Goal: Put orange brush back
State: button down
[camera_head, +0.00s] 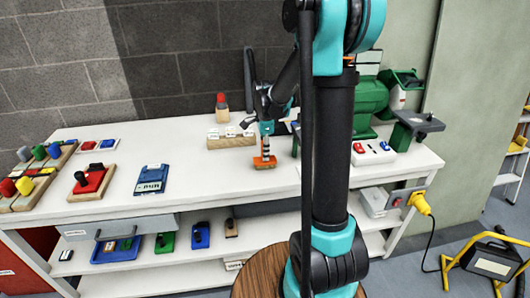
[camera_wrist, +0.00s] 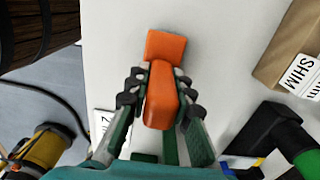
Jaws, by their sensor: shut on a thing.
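The orange brush (camera_head: 264,162) is at the middle of the white workbench, near its front edge. It also shows in the wrist view (camera_wrist: 162,95), between the fingers. My gripper (camera_head: 266,148) comes down over the brush from above and is shut on it. In the wrist view my gripper's fingers (camera_wrist: 158,92) press on both sides of the orange handle. Whether the brush touches the bench top (camera_head: 205,160) or hangs just above it, I cannot tell.
A wooden block with white labels (camera_head: 231,141) stands behind and left of the brush. A blue item (camera_head: 152,179) and a red block (camera_head: 92,183) lie left. A green machine (camera_head: 371,102) stands right. A lower shelf holds a blue tray (camera_head: 117,250).

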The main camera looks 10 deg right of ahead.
jog(key=c, duration=1.3)
grip_release()
jog(key=shift+f, duration=0.1)
jog(key=shift+c, duration=0.2)
notch_tip(320, 180, up, 12)
jog(key=shift+s, duration=0.1)
jog(key=s+d+f+n+t, duration=0.2)
jog(key=s+f+n, duration=0.5)
jog(key=s+n, duration=0.2)
jog(key=s+d+f+n+t, duration=0.2)
jog(key=s+f+n, duration=0.5)
jog(key=s, duration=0.6)
jog(key=shift+f+n, duration=0.25)
jog(key=shift+n, duration=0.75)
